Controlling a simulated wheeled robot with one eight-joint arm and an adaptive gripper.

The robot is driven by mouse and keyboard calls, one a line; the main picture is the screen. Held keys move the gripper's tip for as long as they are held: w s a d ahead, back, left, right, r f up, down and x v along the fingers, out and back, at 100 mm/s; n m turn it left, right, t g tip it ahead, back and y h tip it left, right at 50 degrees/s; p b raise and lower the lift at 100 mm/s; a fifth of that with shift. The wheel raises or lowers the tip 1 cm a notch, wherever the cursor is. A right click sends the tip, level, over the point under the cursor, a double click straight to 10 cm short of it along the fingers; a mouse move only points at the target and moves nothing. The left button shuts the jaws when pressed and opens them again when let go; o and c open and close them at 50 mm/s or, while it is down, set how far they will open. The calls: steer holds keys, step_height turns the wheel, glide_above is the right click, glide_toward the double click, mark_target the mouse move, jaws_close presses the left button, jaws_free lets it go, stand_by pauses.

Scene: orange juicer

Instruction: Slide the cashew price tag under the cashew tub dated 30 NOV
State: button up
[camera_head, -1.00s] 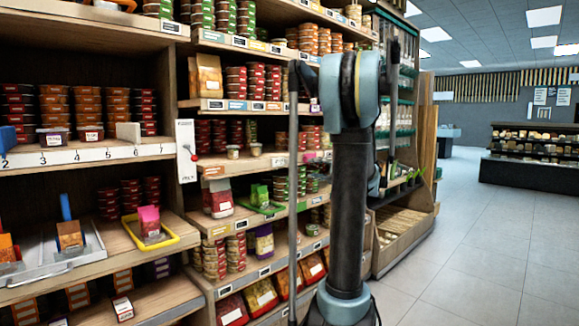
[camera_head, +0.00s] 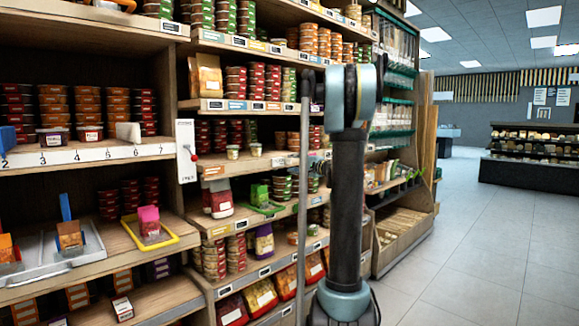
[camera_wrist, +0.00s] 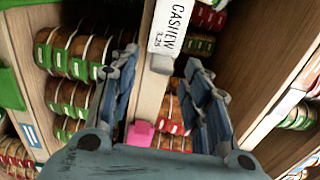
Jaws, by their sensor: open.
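In the head view, my gripper is hidden behind my arm. Two small tubs with white labels, one dark-lidded (camera_head: 53,135) and one beside it (camera_head: 90,134), stand on the numbered shelf. Two pale tubs (camera_head: 233,152) (camera_head: 256,149) stand on the middle shelf. No date is readable.
Stacked green and orange tubs (camera_wrist: 75,55) crowd the wrist view, with a pink object (camera_wrist: 140,133) low between the fingers. A yellow tray (camera_head: 180,240) and a grey tray (camera_head: 88,252) sit on the left lower shelf. The floor (camera_head: 480,240) at the right is clear.

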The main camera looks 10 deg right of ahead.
mark_target(289, 162)
steer(key=shift+x, duration=1.95)
